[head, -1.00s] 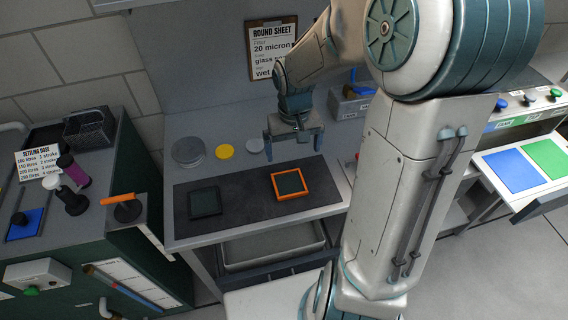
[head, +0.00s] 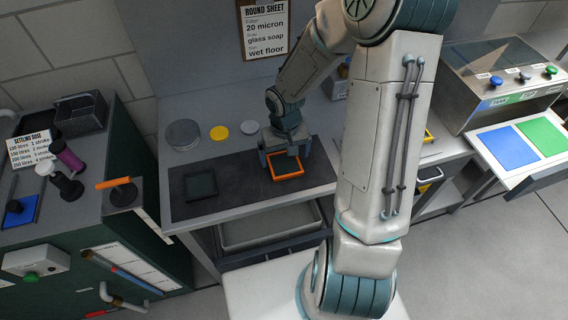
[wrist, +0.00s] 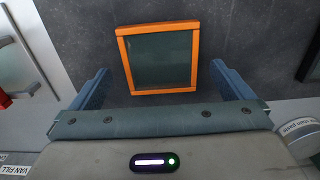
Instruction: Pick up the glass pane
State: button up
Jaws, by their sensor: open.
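A dark glass pane in an orange square frame (head: 288,174) lies flat on the dark mat (head: 235,190). In the wrist view the orange-framed pane (wrist: 160,62) lies ahead of my gripper, roughly centred between the fingers and slightly turned. My gripper (head: 286,153) is open and empty, pointing down just above the pane; it hides part of the far side of the frame in the head view. The fingers show apart at either side in the wrist view (wrist: 158,80), and contact cannot be seen. A second, dark-framed square pane (head: 201,185) lies to the left on the mat.
An orange-handled lever (head: 114,182) is on the left cabinet. An open tray (head: 268,232) sits below the bench. The mat between the panes is clear.

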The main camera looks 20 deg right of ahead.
aim_at(285, 164)
jog(key=shift+f, duration=1.25)
jog(key=c, duration=1)
jog(key=shift+c, duration=0.2)
jog(key=shift+r, duration=0.2)
